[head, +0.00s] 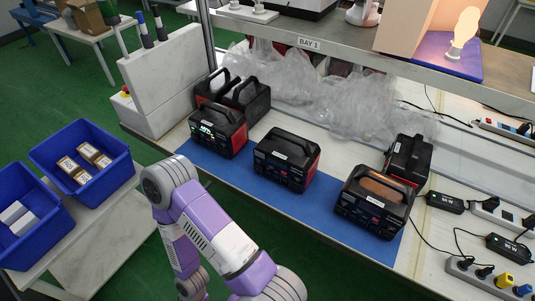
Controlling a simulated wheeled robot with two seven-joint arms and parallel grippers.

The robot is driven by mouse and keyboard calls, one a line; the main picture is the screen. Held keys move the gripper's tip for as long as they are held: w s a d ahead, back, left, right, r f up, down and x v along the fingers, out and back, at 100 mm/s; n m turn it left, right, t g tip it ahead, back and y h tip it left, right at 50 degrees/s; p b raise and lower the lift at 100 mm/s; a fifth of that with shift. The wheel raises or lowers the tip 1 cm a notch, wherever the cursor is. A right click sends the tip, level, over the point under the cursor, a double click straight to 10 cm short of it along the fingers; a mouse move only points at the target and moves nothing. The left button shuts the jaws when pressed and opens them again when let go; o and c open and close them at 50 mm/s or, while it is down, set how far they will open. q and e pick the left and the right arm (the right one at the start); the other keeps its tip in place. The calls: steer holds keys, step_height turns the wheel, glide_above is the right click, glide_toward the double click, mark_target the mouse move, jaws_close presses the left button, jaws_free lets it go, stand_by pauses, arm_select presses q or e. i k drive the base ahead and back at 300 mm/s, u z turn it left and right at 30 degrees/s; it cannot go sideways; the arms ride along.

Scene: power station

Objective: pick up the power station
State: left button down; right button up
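Several black-and-red power stations with top handles stand on the workbench. One stands at the front left with a lit green display (218,132), one in the middle (287,160), and one at the front right (373,203). Another power station (408,158) stands behind the right one, and others (247,100) stand at the back left. One of my arms, purple and white, is folded in front of the bench at the bottom centre. Neither gripper is in view, and nothing is seen holding a power station.
A blue mat (238,174) lies under the front row. Clear plastic wrapping (345,98) lies behind it. Chargers and power strips (490,275) with cables lie at the right. Blue bins (82,160) with boxes stand at the left. A shelf (330,48) overhangs the back.

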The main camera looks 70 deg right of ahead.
mark_target(283, 153)
steer(key=i, duration=1.35)
steer(key=z, duration=1.8)
